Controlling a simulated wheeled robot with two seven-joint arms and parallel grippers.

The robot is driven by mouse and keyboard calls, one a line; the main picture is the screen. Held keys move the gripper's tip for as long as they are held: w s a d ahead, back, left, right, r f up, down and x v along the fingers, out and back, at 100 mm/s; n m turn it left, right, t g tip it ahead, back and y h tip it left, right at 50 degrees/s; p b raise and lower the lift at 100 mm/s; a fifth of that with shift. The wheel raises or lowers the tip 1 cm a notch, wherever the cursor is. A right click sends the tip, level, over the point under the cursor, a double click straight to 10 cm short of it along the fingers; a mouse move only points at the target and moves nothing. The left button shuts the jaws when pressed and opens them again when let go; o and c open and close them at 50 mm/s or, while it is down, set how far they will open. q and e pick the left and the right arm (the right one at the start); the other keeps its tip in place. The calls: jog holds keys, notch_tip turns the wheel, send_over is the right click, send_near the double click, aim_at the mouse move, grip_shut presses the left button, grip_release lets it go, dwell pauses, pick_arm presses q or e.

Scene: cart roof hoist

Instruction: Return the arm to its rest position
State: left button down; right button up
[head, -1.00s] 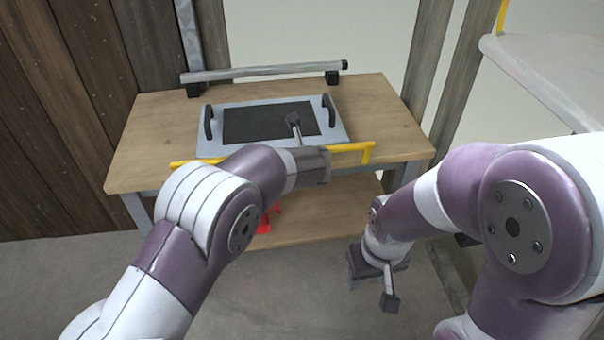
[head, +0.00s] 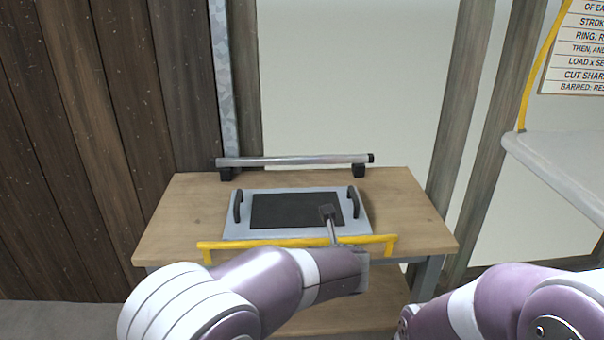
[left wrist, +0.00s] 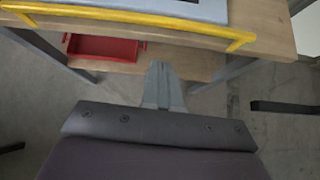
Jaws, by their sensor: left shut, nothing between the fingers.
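My left gripper (left wrist: 163,72) shows in the left wrist view with its grey fingers together and nothing between them. It is in front of the workbench, over the area of the lower shelf and floor. In the head view the left arm (head: 270,280) reaches in from the lower left and ends just in front of the yellow rail, with its fingers mostly hidden. My right arm (head: 500,305) shows only in part at the lower right. The right gripper is below the picture.
A wooden workbench (head: 420,225) has a yellow front rail (head: 230,244) and a grey tray (head: 233,225) with a black mat and two handles. A metal bar (head: 290,160) lies behind the tray. A red bin (left wrist: 100,48) is on the lower shelf. A pale shelf (head: 560,165) juts in at right.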

pick_arm(q)
jog(key=s+a+f+m+g+h, duration=0.1)
jog(key=s+f+m+g+h, duration=0.3)
jog(key=m, duration=0.9)
jog(key=s+a+f+m, duration=0.2)
jog(key=s+m, duration=0.3)
jog(key=m, duration=0.9)
jog(key=s+a+f+m+g+y, duration=0.25)
jog(key=s+a+m, duration=0.35)
jog(key=a, duration=0.6)
jog(key=s+a+f+m+g+y, duration=0.1)
jog(key=s+a+m+g+y, duration=0.2)
jog(key=s+a, duration=0.7)
notch_tip(320, 180, up, 15)
jog(key=w+a+h+p, duration=0.1)
jog(key=a+p, duration=0.1)
jog(key=p, duration=1.2)
jog(key=shift+w+a+t+p, duration=0.25)
jog(key=shift+w+t+p, duration=0.1)
jog(key=shift+p, duration=0.05)
jog(key=shift+h, duration=0.25)
